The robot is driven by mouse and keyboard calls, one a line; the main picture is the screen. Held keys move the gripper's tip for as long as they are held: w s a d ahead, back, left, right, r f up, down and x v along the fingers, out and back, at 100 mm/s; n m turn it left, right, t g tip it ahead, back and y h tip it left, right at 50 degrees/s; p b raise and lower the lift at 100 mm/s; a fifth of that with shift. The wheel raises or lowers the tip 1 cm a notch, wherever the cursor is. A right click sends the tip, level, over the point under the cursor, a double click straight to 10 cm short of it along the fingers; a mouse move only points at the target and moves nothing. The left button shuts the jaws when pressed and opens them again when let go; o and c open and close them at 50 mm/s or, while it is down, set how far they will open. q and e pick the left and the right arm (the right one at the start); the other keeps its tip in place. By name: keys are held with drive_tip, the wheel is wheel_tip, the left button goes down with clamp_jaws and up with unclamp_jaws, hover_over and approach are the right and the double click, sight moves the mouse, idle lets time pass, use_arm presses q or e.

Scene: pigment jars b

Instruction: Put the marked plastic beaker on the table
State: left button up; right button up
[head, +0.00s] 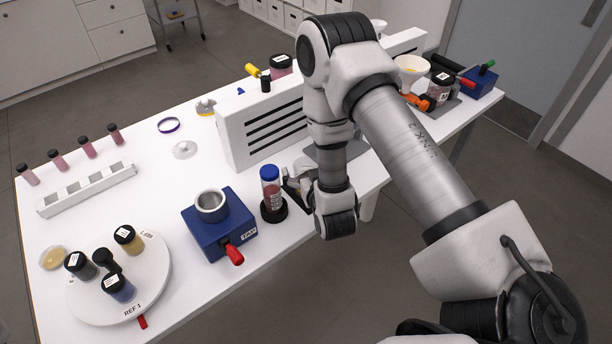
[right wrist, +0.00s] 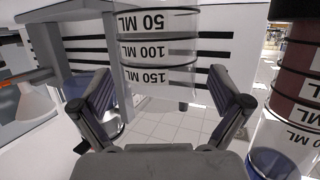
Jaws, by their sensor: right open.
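The marked plastic beaker (right wrist: 158,55) shows in the right wrist view as a clear vessel with black "50 ML", "100 ML" and "150 ML" marks. It stands just ahead of my right gripper (right wrist: 163,88), lined up between the fingers, which are open and do not visibly close on it. In the head view my right gripper (head: 298,182) is low at the table's front edge, partly hidden by its wrist. I cannot make out the beaker clearly there. The white table (head: 190,268) runs across the head view. My left gripper is not in view.
A blue-capped tube of red powder (head: 271,192) stands close left of the gripper; it also shows in the right wrist view (right wrist: 300,85). A blue block with a metal cup (head: 218,236) is further left. A white slotted box (head: 262,128) stands behind.

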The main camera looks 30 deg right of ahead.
drive_tip(key=c, duration=1.2)
